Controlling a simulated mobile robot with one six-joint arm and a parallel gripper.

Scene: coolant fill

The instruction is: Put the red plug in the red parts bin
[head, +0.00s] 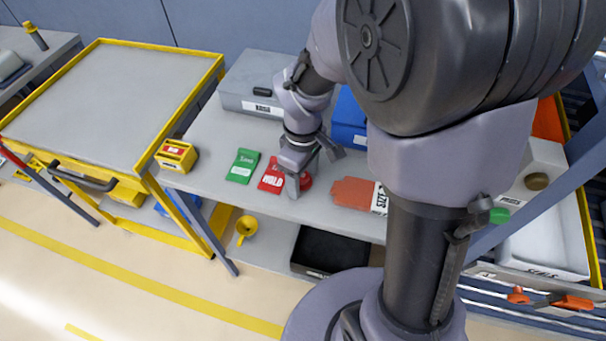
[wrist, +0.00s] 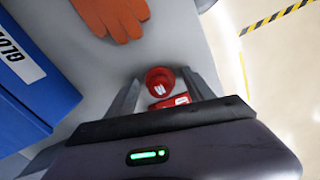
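The red plug (head: 306,182) is a small round red piece on the grey bench top, near its front edge. In the wrist view the red plug (wrist: 160,80) shows as a round cup-like shape between the two fingers. My gripper (head: 312,168) reaches down over it with fingers spread; one finger partly hides the plug in the head view. In the wrist view my gripper (wrist: 163,78) is open, with a gap between the plug and the right finger. I cannot identify a red parts bin with certainty; an orange-red shape (head: 547,120) is partly hidden behind my arm.
A red card (head: 271,176) and green card (head: 243,166) lie left of the plug. An orange glove (head: 352,192) lies right. A blue box (head: 347,118) and grey case (head: 252,88) stand behind. A black tray (head: 325,250) and yellow funnel (head: 246,228) sit below.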

